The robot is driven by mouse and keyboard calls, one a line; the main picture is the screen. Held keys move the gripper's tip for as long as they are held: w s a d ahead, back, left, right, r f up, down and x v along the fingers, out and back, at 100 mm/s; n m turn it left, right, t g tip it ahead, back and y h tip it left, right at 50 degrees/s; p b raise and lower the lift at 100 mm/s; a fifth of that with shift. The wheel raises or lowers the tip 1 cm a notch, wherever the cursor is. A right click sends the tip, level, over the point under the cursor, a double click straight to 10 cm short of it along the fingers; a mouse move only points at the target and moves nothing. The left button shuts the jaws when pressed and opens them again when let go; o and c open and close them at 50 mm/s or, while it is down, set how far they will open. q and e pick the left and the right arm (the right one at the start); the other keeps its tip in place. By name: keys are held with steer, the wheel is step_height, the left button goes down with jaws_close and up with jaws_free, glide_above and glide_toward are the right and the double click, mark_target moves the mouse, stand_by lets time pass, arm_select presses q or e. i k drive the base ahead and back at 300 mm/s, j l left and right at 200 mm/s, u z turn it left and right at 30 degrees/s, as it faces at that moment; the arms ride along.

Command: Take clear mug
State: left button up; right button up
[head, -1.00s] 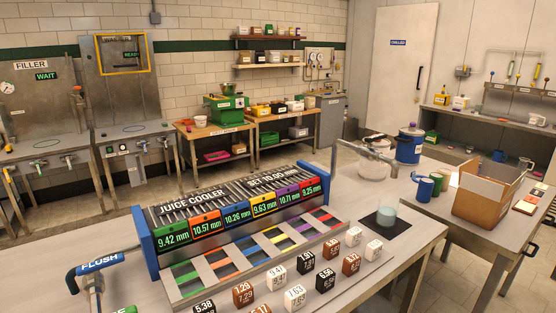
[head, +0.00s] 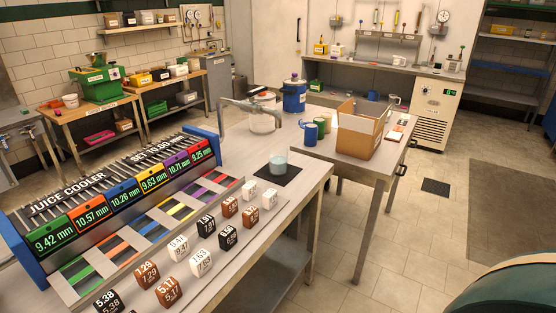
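A pale translucent cup (head: 278,165) stands on a black mat (head: 291,176) at the right end of the near table. Neither of my grippers is in view.
The juice cooler (head: 92,190) fills the near left. Open floor (head: 400,235) lies right, with a dark green rounded object (head: 515,292) at the corner.

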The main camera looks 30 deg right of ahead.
mark_target(281, 159)
steer(key=i+l, duration=0.1)
steer(key=l, duration=0.4)
steer(key=i+l, duration=0.1)
steer(key=l, duration=0.45)
steer(key=i+l, duration=0.1)
steer(key=l, duration=0.4)
steer(key=i+l, duration=0.1)
steer(key=l, duration=0.4)
steer(key=i+l, duration=0.1)
steer(key=l, duration=0.45)
steer(key=i+l, duration=0.1)
steer(key=l, duration=0.4)
steer(key=i+l, duration=0.1)
steer(key=l, duration=0.45)
steer(key=i+l, duration=0.1)
steer(key=l, duration=0.4)
